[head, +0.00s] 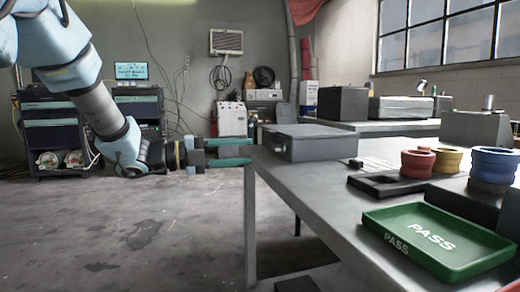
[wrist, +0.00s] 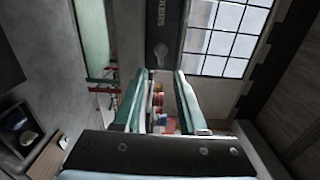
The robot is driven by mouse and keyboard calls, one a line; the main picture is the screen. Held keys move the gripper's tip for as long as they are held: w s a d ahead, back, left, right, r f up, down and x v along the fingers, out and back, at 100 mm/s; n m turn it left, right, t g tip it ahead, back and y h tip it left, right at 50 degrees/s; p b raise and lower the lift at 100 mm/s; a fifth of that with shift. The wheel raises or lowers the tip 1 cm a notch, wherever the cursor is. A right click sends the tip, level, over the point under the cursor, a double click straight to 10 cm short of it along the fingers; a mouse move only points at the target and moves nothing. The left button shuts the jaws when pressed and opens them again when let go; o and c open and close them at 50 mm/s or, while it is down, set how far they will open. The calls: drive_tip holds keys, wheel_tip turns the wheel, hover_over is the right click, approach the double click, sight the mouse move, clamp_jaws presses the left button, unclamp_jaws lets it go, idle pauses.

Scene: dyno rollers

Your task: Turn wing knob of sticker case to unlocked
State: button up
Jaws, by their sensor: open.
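The sticker case is a flat grey box (head: 318,145) on the near left end of the long table in the head view. In the wrist view its dark face (wrist: 165,20) shows part of a label reading "KERS". I cannot tell whether the fingertips touch the case.
The grey table (head: 340,200) carries a green PASS tray (head: 395,242), red rollers (head: 417,163), yellow rollers (head: 446,160) and blue rollers (head: 493,166) right of the case. A black box (head: 342,103) stands behind. The floor (head: 130,230) left of the table is clear.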

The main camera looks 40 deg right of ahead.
drive_tip(key=v, duration=0.3)
drive_tip(key=shift+a, duration=0.25)
drive_tip(key=shift+w, duration=0.1)
